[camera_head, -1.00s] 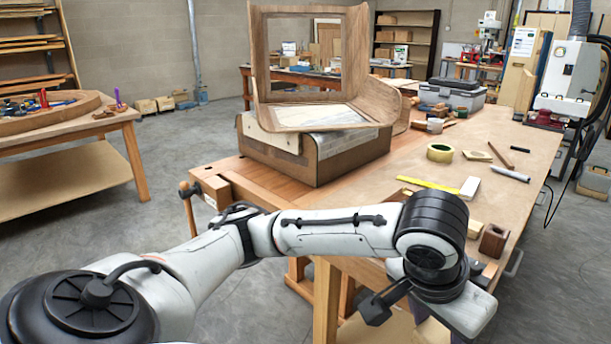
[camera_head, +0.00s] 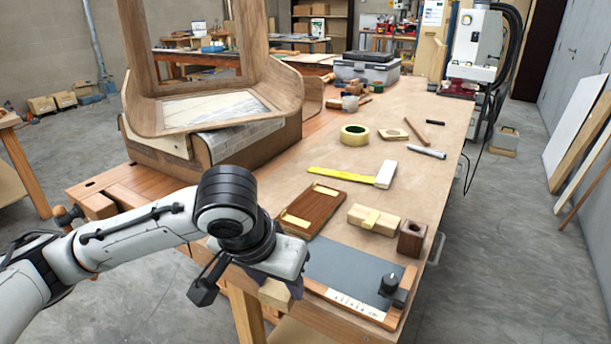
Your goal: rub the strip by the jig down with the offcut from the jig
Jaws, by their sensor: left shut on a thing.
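My left gripper (camera_head: 278,279) is over the bench's front edge, left of a flat jig. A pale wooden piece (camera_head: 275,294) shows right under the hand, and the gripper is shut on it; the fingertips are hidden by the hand. The jig (camera_head: 350,264) has a grey bed, a wooden fence, a white marked scale and a black knob. A dark brown wooden strip (camera_head: 316,211) with two yellow patches lies flat just behind it, apart from the gripper. I cannot tell whether the held piece is the jig's offcut. My right gripper is out of view.
A pale block with a yellow band (camera_head: 373,219) and a dark holed block (camera_head: 411,240) stand behind the jig. A yellow square (camera_head: 350,177) and tape roll (camera_head: 354,134) lie farther back. A large curved wooden piece (camera_head: 290,92) sits at the left.

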